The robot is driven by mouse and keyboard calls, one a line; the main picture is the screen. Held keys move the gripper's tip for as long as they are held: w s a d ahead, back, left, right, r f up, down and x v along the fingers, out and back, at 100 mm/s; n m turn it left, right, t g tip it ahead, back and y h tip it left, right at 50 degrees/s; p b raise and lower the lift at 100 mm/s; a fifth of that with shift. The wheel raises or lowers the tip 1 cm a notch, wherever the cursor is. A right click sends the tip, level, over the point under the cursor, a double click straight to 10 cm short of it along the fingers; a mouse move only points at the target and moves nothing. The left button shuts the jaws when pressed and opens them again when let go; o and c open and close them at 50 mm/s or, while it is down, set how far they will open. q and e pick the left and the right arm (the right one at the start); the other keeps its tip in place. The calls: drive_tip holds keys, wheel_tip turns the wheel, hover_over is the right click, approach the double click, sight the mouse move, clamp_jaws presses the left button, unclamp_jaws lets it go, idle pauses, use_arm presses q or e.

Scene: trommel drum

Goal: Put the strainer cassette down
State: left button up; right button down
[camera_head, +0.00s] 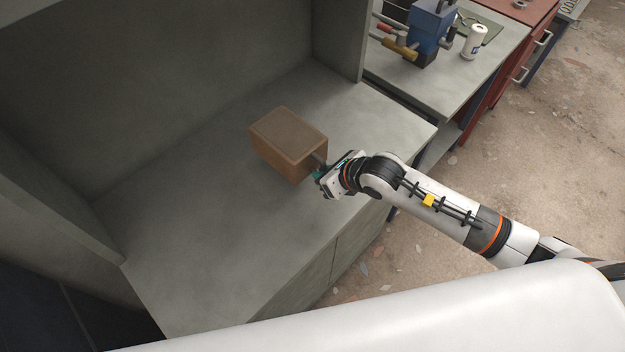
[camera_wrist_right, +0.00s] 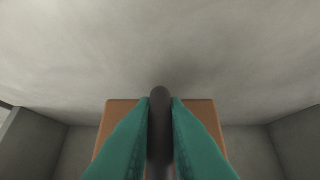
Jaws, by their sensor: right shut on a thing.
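The strainer cassette (camera_head: 283,140) is a brown, box-shaped block with a darker top, at the middle of the grey bench in the head view. My right gripper (camera_head: 319,172) is at its right-hand side, shut on the dark handle that sticks out there. In the right wrist view the two teal fingers (camera_wrist_right: 160,125) close on the dark rounded handle (camera_wrist_right: 160,105), with the brown cassette body (camera_wrist_right: 118,108) behind. I cannot tell whether the cassette's underside touches the bench. My left gripper is not in view.
The grey bench top (camera_head: 230,245) is clear around the cassette. Upright grey panels stand behind it and at both sides. A side table at the upper right holds a blue device (camera_head: 430,30) and a white bottle (camera_head: 474,42). A red cabinet (camera_head: 515,12) stands beyond.

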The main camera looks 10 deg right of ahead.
wheel_tip(320, 180, down, 5)
drive_tip(key=shift+p, duration=0.55)
drive_tip(key=shift+f, duration=0.4)
drive_tip(key=shift+f, duration=0.15)
drive_tip(key=c, duration=1.5)
unclamp_jaws()
drive_tip(key=shift+o, duration=0.2)
